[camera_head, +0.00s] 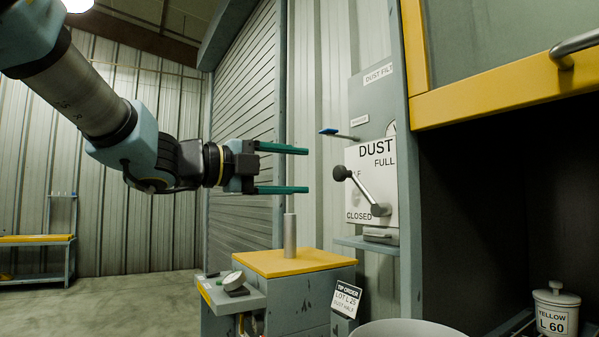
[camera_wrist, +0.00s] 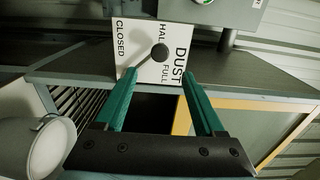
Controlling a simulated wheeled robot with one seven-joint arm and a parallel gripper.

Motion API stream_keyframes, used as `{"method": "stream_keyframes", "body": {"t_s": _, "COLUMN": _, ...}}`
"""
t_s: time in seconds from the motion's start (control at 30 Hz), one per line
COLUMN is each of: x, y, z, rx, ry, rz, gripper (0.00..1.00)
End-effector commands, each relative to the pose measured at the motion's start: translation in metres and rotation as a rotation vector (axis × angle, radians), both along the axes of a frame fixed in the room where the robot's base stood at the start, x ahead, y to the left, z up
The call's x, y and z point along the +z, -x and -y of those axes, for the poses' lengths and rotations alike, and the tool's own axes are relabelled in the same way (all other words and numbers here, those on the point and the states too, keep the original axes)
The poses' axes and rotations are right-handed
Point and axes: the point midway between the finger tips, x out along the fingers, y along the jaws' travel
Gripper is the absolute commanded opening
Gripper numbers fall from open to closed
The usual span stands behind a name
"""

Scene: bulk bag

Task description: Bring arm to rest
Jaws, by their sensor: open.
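My gripper (camera_head: 306,170) reaches in from the upper left in the head view, with two green fingers spread apart and nothing between them. In the wrist view my gripper (camera_wrist: 160,72) shows both fingers pointing toward the dust panel. The dust lever (camera_head: 360,191) has a black knob and a silver arm, and stands in front of a white plate (camera_head: 388,180) lettered DUST, FULL and CLOSED. The knob is a short way right of the fingertips and apart from them in the head view. The lever knob also shows in the wrist view (camera_wrist: 159,52).
A grey cabinet with a yellow top (camera_head: 296,262) and an upright metal cylinder (camera_head: 290,236) stands below my gripper. A yellow-edged cabinet (camera_head: 500,93) is at the right, with a white pot (camera_head: 556,310) labelled L 60. Open floor lies at the left.

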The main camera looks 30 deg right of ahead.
Motion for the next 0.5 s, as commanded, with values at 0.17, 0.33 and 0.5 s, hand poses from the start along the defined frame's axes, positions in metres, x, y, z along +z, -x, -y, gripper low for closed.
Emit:
{"method": "stream_keyframes", "body": {"t_s": 0.17, "x": 0.000, "y": 0.000, "z": 0.000, "rx": 0.000, "ry": 0.000, "rz": 0.000, "gripper": 0.71}}
{"method": "stream_keyframes", "body": {"t_s": 0.33, "x": 0.000, "y": -0.001, "z": 0.000, "rx": 0.004, "ry": 0.000, "rz": -0.002, "gripper": 0.71}}
{"method": "stream_keyframes", "body": {"t_s": 0.5, "x": -0.006, "y": -0.041, "z": -0.008, "rx": 0.148, "ry": -0.003, "rz": -0.108, "gripper": 0.71}}
